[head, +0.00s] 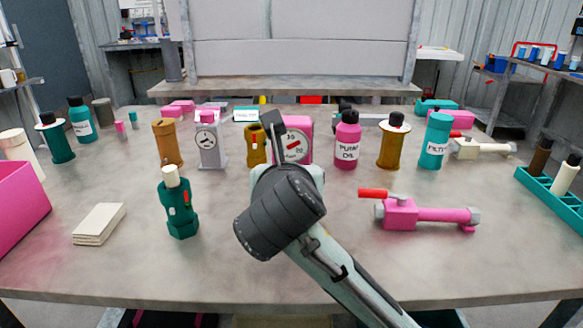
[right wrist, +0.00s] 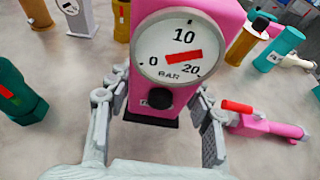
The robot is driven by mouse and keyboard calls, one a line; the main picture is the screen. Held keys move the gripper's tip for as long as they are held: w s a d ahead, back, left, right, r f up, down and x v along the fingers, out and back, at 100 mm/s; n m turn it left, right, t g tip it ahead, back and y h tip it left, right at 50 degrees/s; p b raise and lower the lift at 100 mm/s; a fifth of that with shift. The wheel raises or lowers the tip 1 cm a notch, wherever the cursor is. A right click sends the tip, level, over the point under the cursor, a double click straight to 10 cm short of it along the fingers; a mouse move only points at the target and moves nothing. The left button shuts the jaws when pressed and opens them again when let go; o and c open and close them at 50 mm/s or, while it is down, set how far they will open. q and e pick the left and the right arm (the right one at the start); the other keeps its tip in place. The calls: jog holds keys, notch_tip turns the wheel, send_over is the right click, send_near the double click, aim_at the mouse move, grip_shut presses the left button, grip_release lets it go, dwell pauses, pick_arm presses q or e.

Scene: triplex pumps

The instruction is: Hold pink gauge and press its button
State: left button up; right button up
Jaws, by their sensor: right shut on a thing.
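The pink gauge (head: 305,127) stands on the table behind my right forearm in the head view, its round white dial partly hidden by the arm. In the right wrist view the gauge (right wrist: 222,12) fills the top middle, with a dial marked 0, 10, 20 and BAR and a red needle. Its round black button (right wrist: 159,98) sits below the dial. My right gripper (right wrist: 162,108) is shut on the lower body of the gauge, one finger on each side. Nothing presses the button. My left gripper is not in view.
A white gauge with a pink top (head: 209,147) and a mustard part (head: 256,146) stand to the left. A pink bottle (head: 347,141) stands close on the right. A pink valve (head: 425,215) with a red lever lies at front right. A green part (head: 179,208) stands at front left.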

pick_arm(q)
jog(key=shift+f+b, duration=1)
pick_arm(e)
jog(key=shift+f, duration=4.2)
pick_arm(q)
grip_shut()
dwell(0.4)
